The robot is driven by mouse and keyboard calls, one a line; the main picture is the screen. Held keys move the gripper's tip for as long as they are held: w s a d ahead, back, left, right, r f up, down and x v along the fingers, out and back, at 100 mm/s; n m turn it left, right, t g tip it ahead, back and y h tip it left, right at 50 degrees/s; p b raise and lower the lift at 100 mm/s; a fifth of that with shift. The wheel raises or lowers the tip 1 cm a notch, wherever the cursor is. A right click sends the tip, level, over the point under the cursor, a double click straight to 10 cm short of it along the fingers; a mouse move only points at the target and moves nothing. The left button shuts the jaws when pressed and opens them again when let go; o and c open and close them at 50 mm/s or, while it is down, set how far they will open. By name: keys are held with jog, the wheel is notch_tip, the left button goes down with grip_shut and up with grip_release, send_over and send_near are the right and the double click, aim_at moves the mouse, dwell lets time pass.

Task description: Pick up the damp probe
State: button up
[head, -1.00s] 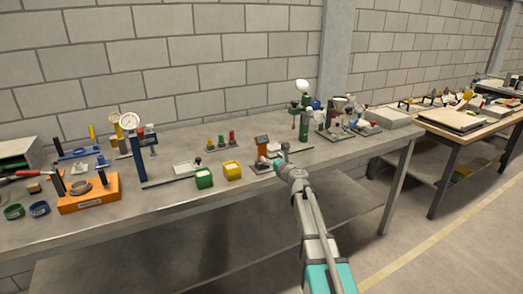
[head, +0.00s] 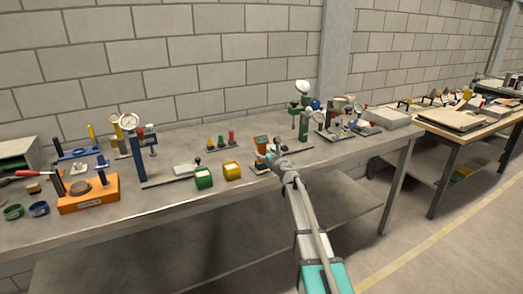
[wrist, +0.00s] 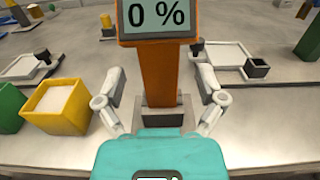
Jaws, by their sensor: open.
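The damp probe appears to be the upright orange device with a grey display reading "0 %". It stands on the bench in the wrist view (wrist: 160,68) and near the front edge in the head view (head: 261,141). My gripper (wrist: 158,78) is open, with one finger on each side of the orange stem. Gaps show between the stem and both fingers, and the jaws hold nothing. In the head view my gripper (head: 272,156) is low beside the device and partly covers its foot.
A yellow box of pale material (wrist: 62,105) stands left of my gripper, with a green box (head: 203,179) beyond it. A green stand (head: 303,122) rises behind. The bench's front strip is clear.

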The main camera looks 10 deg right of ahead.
jog(key=shift+x, duration=1.25)
jog(key=c, duration=1.1)
